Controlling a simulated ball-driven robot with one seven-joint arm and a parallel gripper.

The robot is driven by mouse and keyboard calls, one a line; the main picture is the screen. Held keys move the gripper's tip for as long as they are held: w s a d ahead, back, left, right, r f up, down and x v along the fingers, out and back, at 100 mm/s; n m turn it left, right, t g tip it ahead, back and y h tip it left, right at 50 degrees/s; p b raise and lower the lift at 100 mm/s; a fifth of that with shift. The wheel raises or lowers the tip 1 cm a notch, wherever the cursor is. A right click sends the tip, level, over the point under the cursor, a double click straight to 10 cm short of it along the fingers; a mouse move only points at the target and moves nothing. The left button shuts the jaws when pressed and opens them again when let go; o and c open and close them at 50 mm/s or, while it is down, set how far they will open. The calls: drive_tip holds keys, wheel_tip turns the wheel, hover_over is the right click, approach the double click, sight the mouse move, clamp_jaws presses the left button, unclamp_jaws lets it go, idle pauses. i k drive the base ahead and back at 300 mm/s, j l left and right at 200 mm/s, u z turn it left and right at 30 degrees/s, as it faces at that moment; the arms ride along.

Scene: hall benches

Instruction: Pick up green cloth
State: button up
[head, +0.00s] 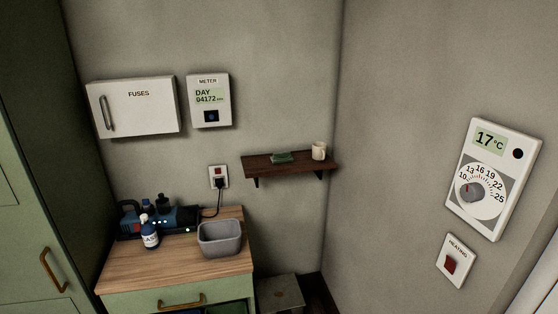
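A small folded green cloth (281,157) lies on a dark wooden wall shelf (262,168), left of a pale mug (319,150). The shelf is fixed to the back wall near the corner. The cloth looks flat, and nothing covers it. My gripper is not in view.
Below left, a wooden-topped cabinet (160,270) bears a grey bin (222,252), a blue-and-white bottle (149,236) and a dark blue device (180,219). A cord runs up to a wall socket (219,176). A low stool (281,291) stands under the shelf. Space before the shelf looks clear.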

sight(280, 157)
drive_tip(key=i+j+z, duration=0.35)
drive_tip(key=i+j, duration=0.6)
drive_tip(key=i, duration=0.35)
drive_tip(key=i+j+z, duration=0.3)
drive_tip(key=i+j, duration=0.85)
drive_tip(key=j, duration=0.15)
